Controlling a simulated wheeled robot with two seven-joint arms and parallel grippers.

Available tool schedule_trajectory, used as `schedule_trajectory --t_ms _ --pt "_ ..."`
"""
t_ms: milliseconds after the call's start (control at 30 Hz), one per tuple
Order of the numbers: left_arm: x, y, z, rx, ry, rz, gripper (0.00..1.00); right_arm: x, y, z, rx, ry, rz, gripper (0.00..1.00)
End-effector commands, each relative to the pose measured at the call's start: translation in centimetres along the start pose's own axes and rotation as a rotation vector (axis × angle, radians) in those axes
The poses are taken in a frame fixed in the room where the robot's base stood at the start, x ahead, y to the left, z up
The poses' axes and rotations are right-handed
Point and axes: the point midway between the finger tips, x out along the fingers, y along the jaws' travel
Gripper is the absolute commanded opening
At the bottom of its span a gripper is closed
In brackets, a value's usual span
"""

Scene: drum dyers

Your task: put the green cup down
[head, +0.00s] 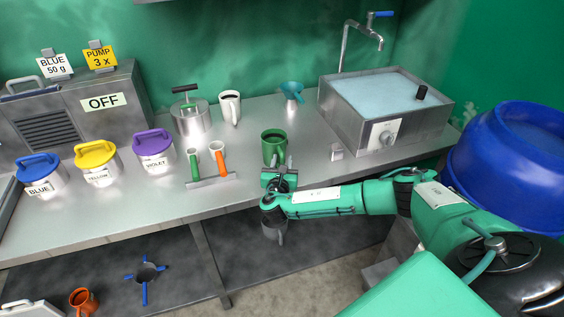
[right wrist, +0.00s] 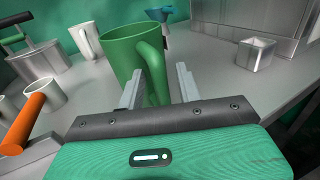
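The green cup (head: 273,146) is upright over the front part of the steel counter (head: 240,180), left of the sink; it appears to stand on it, but its base is partly hidden. My right gripper (head: 278,172) is at its near side. In the right wrist view, the green cup (right wrist: 122,52) has its handle turned towards me, between the two fingers of the right gripper (right wrist: 160,85). The fingers are spread, with a visible gap beside the handle. My left gripper is not in view.
Left of the cup are a rack with green- and orange-handled white tools (head: 217,158), a white mug (head: 230,107) and a lidded steel pot (head: 190,117). A blue funnel (head: 292,91) stands behind.

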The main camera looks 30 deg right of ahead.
Motion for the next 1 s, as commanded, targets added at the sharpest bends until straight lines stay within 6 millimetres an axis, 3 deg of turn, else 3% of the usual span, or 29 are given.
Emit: schedule_trajectory --t_ms 367,533,800,1000 --pt "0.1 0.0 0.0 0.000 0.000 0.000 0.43 -0.4 0.0 0.1 0.000 0.001 0.001 0.35" --pt "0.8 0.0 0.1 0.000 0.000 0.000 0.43 -2.8 0.0 -0.1 0.002 0.003 0.003 0.35" --pt "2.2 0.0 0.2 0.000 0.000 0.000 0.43 -8.4 0.1 -0.2 0.003 0.003 0.003 0.35" --pt "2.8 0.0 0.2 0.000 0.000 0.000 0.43 -11.2 0.1 0.0 0.001 0.001 0.001 0.35"
